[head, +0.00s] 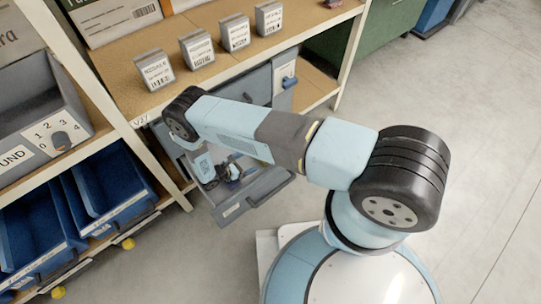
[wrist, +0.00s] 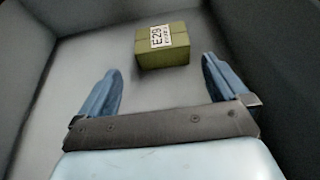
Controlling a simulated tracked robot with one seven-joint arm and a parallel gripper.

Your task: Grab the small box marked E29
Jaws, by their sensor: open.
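The small box marked E29 (wrist: 163,53) is olive green with a white label on top. In the wrist view it lies on the floor of a grey drawer (wrist: 60,80), near one wall. My gripper (wrist: 162,78) is open and empty, pointing down into the drawer. Its two blue fingers stand apart, and the box lies just beyond the fingertips, roughly between their lines. In the head view the open drawer (head: 262,192) shows under the shelf, with my gripper (head: 234,174) at it. The box cannot be made out clearly there.
Several small grey boxes with labels, such as this one (head: 154,70), stand on the wooden shelf (head: 120,82) above the drawer. Blue bins (head: 108,188) and a grey bin (head: 45,108) are at the left. The drawer walls stand close around my gripper. Bare floor (head: 480,130) is at the right.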

